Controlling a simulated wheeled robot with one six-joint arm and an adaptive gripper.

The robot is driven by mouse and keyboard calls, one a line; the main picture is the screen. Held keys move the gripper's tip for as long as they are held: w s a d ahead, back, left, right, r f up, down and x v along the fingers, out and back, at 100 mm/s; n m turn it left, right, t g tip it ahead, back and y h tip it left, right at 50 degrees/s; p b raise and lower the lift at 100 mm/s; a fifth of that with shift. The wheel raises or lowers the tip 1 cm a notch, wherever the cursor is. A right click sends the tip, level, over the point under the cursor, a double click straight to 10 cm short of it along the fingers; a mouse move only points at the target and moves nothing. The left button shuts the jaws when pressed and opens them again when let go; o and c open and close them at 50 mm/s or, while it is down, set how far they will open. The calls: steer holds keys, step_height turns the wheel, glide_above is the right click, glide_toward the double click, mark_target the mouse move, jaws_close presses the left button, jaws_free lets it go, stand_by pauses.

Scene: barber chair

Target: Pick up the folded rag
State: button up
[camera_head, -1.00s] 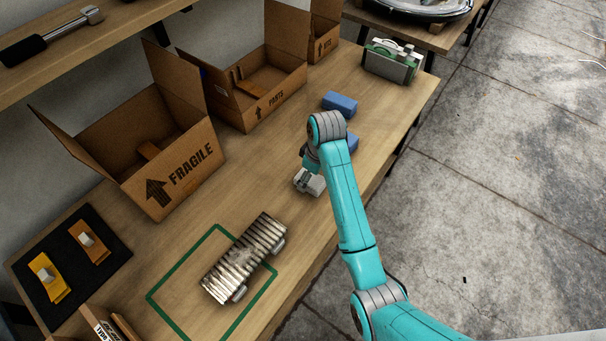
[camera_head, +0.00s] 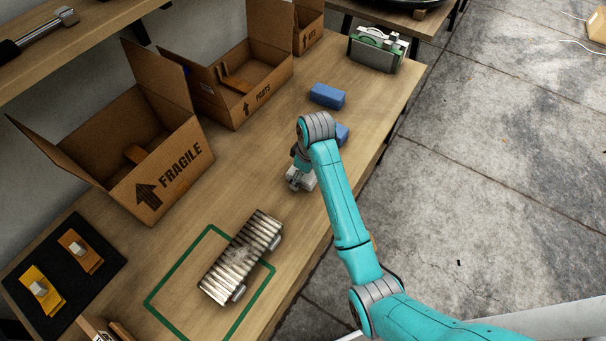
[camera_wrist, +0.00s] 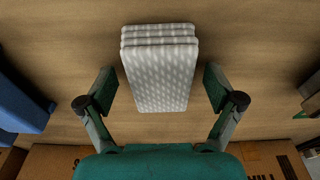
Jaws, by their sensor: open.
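The folded rag (camera_wrist: 160,75) is a white and grey patterned stack of layers lying on the wooden bench. In the wrist view it sits centred between the two fingers of my gripper (camera_wrist: 160,88), with a gap on each side. The gripper is open and holds nothing. In the head view the pale rag (camera_head: 303,182) shows only in part under my gripper (camera_head: 297,180), the rest hidden by the arm.
Two blue blocks (camera_head: 327,95) lie beyond the rag, one partly behind my arm. Open cardboard boxes (camera_head: 175,175) stand along the back left. A green and grey device (camera_head: 375,50) stands at the far end.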

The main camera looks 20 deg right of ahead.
steer(key=c, duration=1.1)
steer(key=shift+c, duration=0.2)
